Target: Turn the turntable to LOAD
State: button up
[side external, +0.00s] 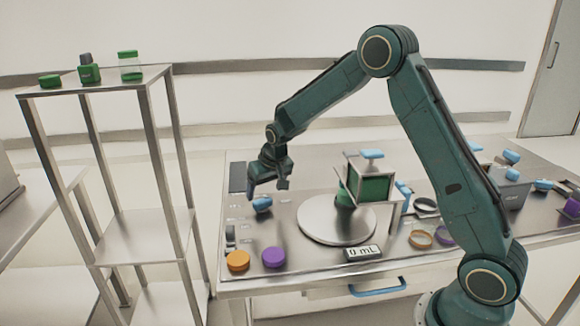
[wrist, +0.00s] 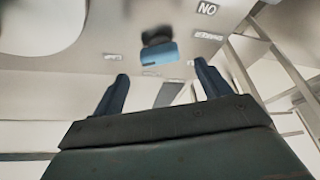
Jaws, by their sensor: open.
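The turntable is a round pale-grey disc (side external: 318,226) flat on the bench, and part of it shows at the upper left of the wrist view (wrist: 38,22). A blue knob or handle (side external: 262,204) with a dark part sits on the bench left of the disc. It also shows in the wrist view (wrist: 160,54), beyond and between my fingertips. My gripper (side external: 268,190) is open, pointing down just above the blue handle, with nothing between its fingers (wrist: 160,72). I cannot read a LOAD label; small labels lie near the handle.
A box-like stand with a green window (side external: 371,188) rises over the disc's right-back side. An orange cap (side external: 238,260), a purple cap (side external: 274,257) and a "mL" display (side external: 363,253) lie along the front. A metal shelf (side external: 130,228) stands left of the bench.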

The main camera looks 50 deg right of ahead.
aim_at(263, 200)
jog(key=shift+x, duration=2.6)
jog(key=c, duration=1)
